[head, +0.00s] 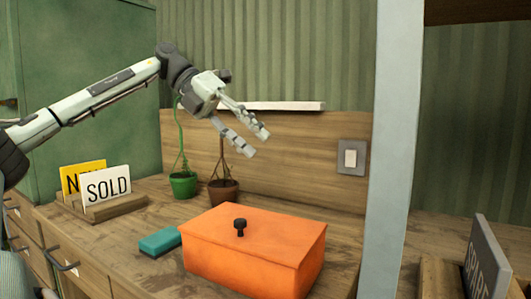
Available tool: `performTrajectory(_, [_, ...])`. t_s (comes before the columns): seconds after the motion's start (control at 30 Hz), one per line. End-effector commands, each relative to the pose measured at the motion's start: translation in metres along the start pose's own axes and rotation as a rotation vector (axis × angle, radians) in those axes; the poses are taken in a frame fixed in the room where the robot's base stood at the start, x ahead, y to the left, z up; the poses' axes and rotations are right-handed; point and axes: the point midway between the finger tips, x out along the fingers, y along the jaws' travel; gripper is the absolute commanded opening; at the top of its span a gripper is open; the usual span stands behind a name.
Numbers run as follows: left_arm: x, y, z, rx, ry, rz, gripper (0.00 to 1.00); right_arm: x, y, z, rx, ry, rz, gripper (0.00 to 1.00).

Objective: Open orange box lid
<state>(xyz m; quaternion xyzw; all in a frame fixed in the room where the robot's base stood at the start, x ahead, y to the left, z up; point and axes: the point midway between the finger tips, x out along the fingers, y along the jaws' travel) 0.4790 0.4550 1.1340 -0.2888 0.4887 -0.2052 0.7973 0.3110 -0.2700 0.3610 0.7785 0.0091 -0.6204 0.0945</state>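The orange box (238,272) stands on the wooden counter. Its flat orange lid (275,231) lies on top, closed, with a small black knob (240,226) near the middle. My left gripper (260,144) is above and behind the box, in the air, with its fingers spread apart and nothing between them. It points down and to the right and is clear of the lid. My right gripper is not in the head view.
A teal sponge (160,241) lies left of the box. Two potted plants, in a green pot (183,185) and a brown pot (223,194), stand behind it. A SOLD sign (106,187) stands at left. A pale post (393,150) rises at right.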

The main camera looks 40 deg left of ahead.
Motion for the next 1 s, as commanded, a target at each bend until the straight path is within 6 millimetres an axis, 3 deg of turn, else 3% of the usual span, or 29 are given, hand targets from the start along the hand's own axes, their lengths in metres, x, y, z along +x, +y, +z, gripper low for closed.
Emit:
performTrajectory(0.1, [-0.027, 0.000, 0.001, -0.003, -0.004, 0.002, 0.39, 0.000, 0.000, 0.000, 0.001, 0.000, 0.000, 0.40])
performTrajectory(0.33, [-0.059, 0.001, 0.000, -0.002, -0.001, 0.001, 0.39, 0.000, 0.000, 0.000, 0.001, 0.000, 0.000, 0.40])
performTrajectory(1.0, [-0.065, 0.000, 0.000, -0.001, 0.001, -0.001, 0.39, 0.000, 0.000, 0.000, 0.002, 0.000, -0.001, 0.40])
